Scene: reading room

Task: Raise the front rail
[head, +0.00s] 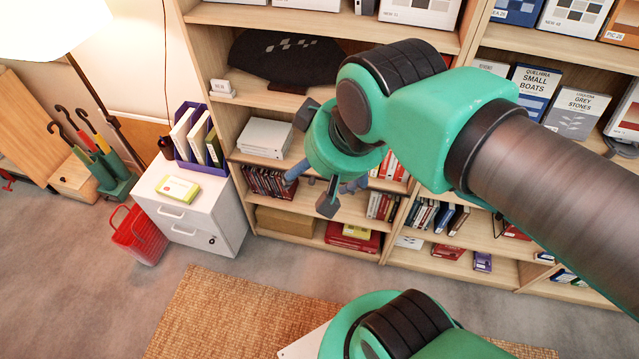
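My gripper (322,168), at the end of my teal and black arm, hangs in front of the middle of the light wooden bookcase (221,62). Dark blocky parts stick out above and below its teal body. Short blue-grey pieces show at its left and right; I cannot tell whether they belong to the gripper or to something behind it. Whether the fingers are open or shut does not show clearly. I cannot pick out a front rail with certainty; my gripper and arm hide part of the shelf fronts. Contact with the bookcase cannot be told.
A white drawer cabinet (226,205) with a blue file holder (190,160) stands left of the bookcase. A red basket (143,236) and an umbrella stand (117,183) are further left. Books and boxes fill the shelves. A woven rug (215,320) lies on open floor in front.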

